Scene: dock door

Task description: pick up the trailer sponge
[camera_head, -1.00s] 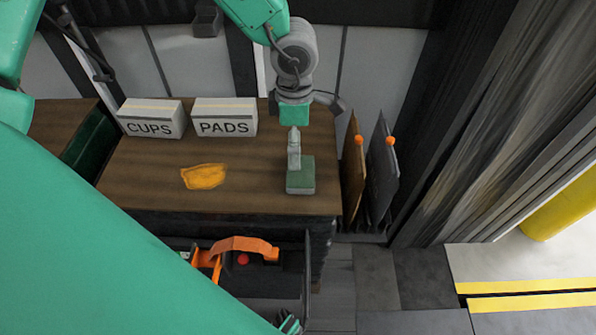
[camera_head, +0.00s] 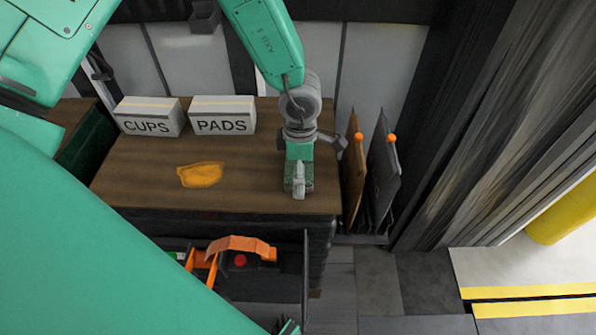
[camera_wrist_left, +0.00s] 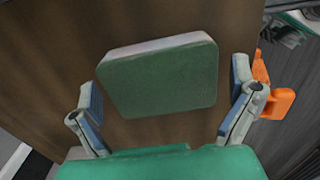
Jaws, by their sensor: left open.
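The trailer sponge (camera_head: 307,177) is a green-topped block with a pale side, lying on the brown wooden bench top near its front right corner. My left gripper (camera_head: 299,188) is over it in the head view and hides much of it. In the left wrist view the sponge (camera_wrist_left: 160,80) lies between the two spread fingers of my left gripper (camera_wrist_left: 166,92). Gaps show on both sides, so the fingers are open and apart from it. My right gripper is not seen.
White boxes marked CUPS (camera_head: 148,117) and PADS (camera_head: 222,115) stand at the back of the bench (camera_head: 135,180). An orange-yellow patch (camera_head: 201,174) lies left of the sponge. Upright boards (camera_head: 380,170) stand at the right. An orange handle (camera_head: 240,246) is below the front edge.

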